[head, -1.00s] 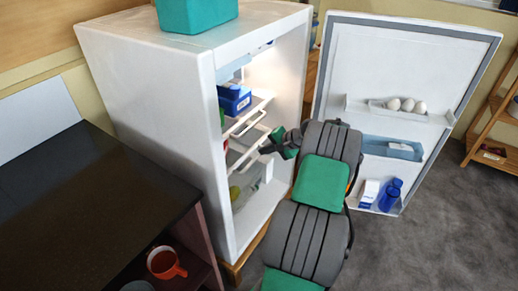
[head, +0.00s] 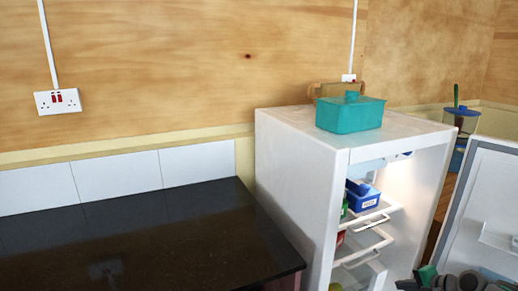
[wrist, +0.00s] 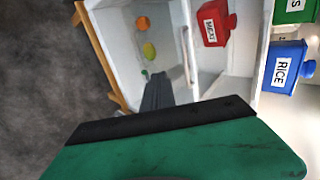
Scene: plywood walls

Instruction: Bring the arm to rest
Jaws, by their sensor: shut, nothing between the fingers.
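My arm shows only at the bottom right corner of the head view, with my gripper (head: 420,277) at the lower front opening of the white fridge (head: 300,185). In the wrist view my gripper (wrist: 157,92) points into the fridge, its grey fingers together with nothing between them. The tips lie near the lower compartment, where an orange fruit (wrist: 143,23) and a yellow-green fruit (wrist: 149,50) lie. Most of the arm is out of frame.
The fridge door (head: 490,215) stands open at right. Shelves hold a red MEAT box (wrist: 214,24) and a blue RICE box (wrist: 284,68). A teal box (head: 349,114) sits on top of the fridge. A dark counter (head: 130,235) fills the left.

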